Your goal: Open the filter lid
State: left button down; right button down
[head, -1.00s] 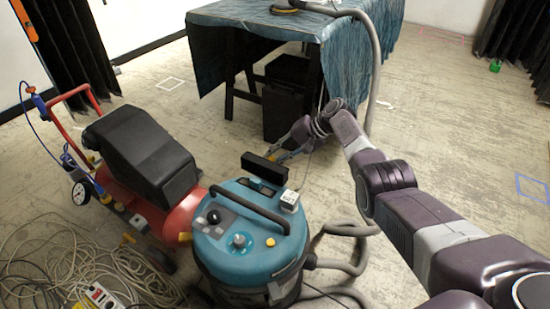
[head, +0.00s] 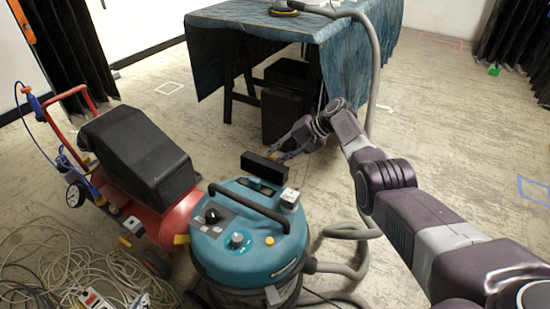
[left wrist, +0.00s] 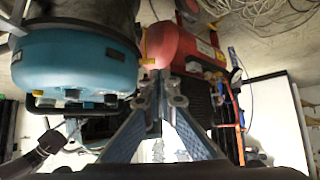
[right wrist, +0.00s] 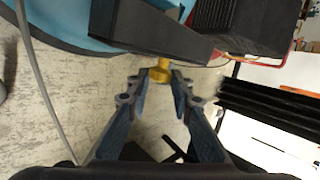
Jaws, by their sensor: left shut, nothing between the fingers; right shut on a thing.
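The vacuum (head: 250,235) has a round teal top with a black handle, a dial and knobs. A black block-shaped part (head: 264,167), apparently the filter lid, stands at the top's far edge; I cannot tell how far it is raised. It also shows in the right wrist view (right wrist: 150,27). My right gripper (right wrist: 157,78) is behind that part and shut on a yellow tab (right wrist: 160,71) at its edge. In the head view the black part partly hides its fingertips. My left gripper (left wrist: 162,82) is shut and empty beside the vacuum, outside the head view.
A red compressor (head: 180,220) with a black cover stands close left of the vacuum. Cables (head: 60,265) lie at the lower left and a grey hose (head: 350,255) lies to the right. A blue-draped table (head: 255,30) stands behind. Floor at the right is open.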

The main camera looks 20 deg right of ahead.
pick_arm(q)
jog(key=shift+w+d+r+t, duration=0.35)
jog(key=shift+w+r+t, duration=0.3)
jog(key=shift+w, duration=0.2)
pick_arm(e)
jog(key=shift+d+f, duration=0.3)
jog(key=shift+f, duration=0.3)
jog(key=shift+s, duration=0.1)
jog(key=c, duration=1.7)
grip_release()
jog(key=shift+f, duration=0.1)
jog(key=shift+r, duration=0.2)
jog(key=v, duration=1.2)
